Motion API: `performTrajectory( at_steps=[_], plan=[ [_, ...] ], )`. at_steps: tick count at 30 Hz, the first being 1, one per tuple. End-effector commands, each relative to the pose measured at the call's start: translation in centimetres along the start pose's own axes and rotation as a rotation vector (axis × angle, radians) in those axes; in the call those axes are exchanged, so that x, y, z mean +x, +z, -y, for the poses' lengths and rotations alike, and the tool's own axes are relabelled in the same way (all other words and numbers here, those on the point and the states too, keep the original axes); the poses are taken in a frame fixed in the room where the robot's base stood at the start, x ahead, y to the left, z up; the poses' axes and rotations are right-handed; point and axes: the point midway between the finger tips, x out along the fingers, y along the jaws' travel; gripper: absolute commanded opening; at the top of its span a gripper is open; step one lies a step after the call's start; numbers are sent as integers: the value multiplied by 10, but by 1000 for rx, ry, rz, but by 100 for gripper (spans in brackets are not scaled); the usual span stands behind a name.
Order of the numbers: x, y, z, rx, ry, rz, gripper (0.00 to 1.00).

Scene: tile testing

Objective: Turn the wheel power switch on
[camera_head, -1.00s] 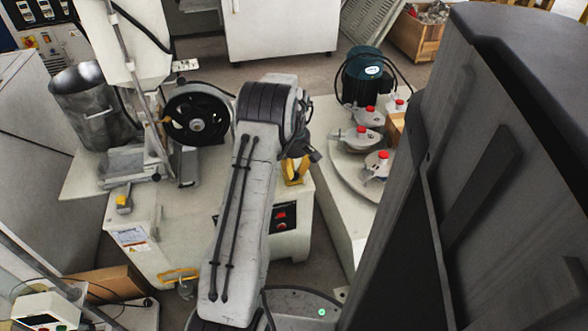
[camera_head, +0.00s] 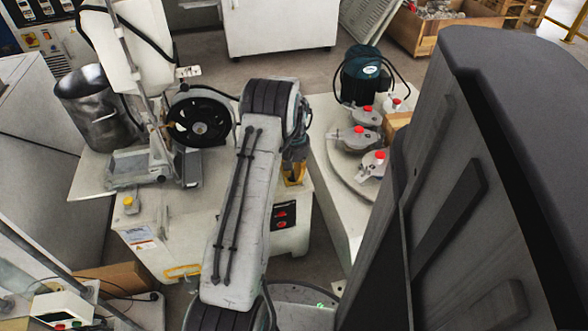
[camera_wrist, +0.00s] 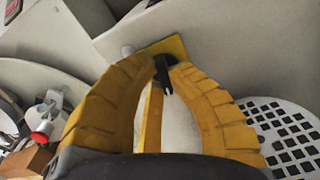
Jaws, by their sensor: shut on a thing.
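The wheel power switch shows in the wrist view as a small black handle (camera_wrist: 163,78) in front of a yellow plate (camera_wrist: 172,47) on a pale machine wall. My gripper (camera_wrist: 166,62) has two ribbed yellow fingers, and their tips close on the black handle. Whether the switch is on or off cannot be told.
To the right is a bench with a green motor (camera_head: 362,78) and red-topped clamps (camera_head: 360,138). A perforated grey disc (camera_wrist: 285,130) lies right of my fingers.

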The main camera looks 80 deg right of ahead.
Motion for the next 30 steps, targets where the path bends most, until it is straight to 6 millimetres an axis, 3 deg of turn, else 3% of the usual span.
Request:
performTrajectory(
  at_steps=[15, 30],
  plan=[
    [0, 2, 1, 436, 0, 2, 0],
    [1, 3, 1, 615, 0, 2, 0]
  ],
)
